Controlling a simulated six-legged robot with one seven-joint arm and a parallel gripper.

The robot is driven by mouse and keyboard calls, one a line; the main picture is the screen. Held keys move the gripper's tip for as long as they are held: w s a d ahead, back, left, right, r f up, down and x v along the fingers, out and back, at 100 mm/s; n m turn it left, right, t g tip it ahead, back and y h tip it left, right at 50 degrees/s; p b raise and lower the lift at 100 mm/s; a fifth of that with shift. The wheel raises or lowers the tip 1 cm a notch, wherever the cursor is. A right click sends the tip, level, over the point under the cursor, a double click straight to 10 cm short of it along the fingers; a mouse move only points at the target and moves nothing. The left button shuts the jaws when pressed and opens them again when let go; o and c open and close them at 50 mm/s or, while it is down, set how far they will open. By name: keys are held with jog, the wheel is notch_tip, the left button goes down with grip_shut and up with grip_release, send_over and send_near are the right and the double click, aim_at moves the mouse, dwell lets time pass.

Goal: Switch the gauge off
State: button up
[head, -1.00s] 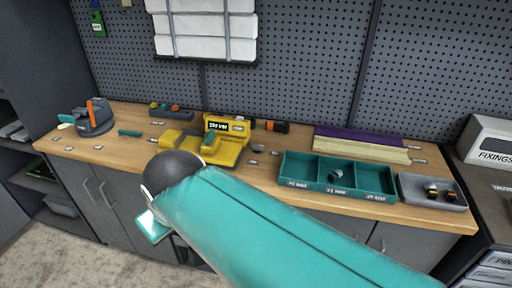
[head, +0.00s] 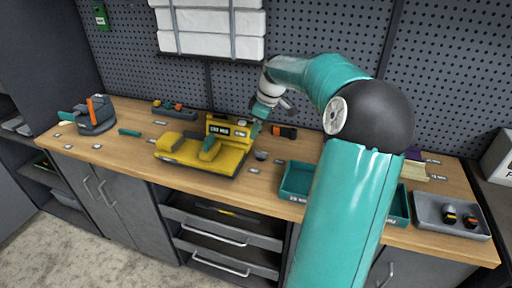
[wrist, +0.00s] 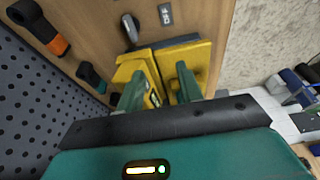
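The gauge (head: 190,154) is a yellow device on the wooden bench, with a green part on top and a raised block at the back carrying a dark display (head: 220,130). The characters on the display are too small to read surely. My gripper (head: 257,128) is at the right end of this raised block, with my arm reaching down from above. In the wrist view, the two green fingers of my gripper (wrist: 160,88) stand apart, with yellow parts of the gauge (wrist: 190,58) beyond and between them. Contact cannot be told.
A teal divided tray (head: 296,180) is partly hidden by my arm. A grey tray (head: 452,215) is at right. A grey-and-orange tool (head: 97,114) stands far left.

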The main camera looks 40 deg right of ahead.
aim_at(261, 152)
jog(key=s+d+t, duration=0.1)
jog(key=s+d, duration=0.2)
jog(key=d, duration=0.4)
jog(key=shift+y, duration=0.3)
jog(key=x, duration=1.4)
jog(key=shift+w+f, duration=0.1)
jog(key=shift+w, duration=0.2)
grip_shut()
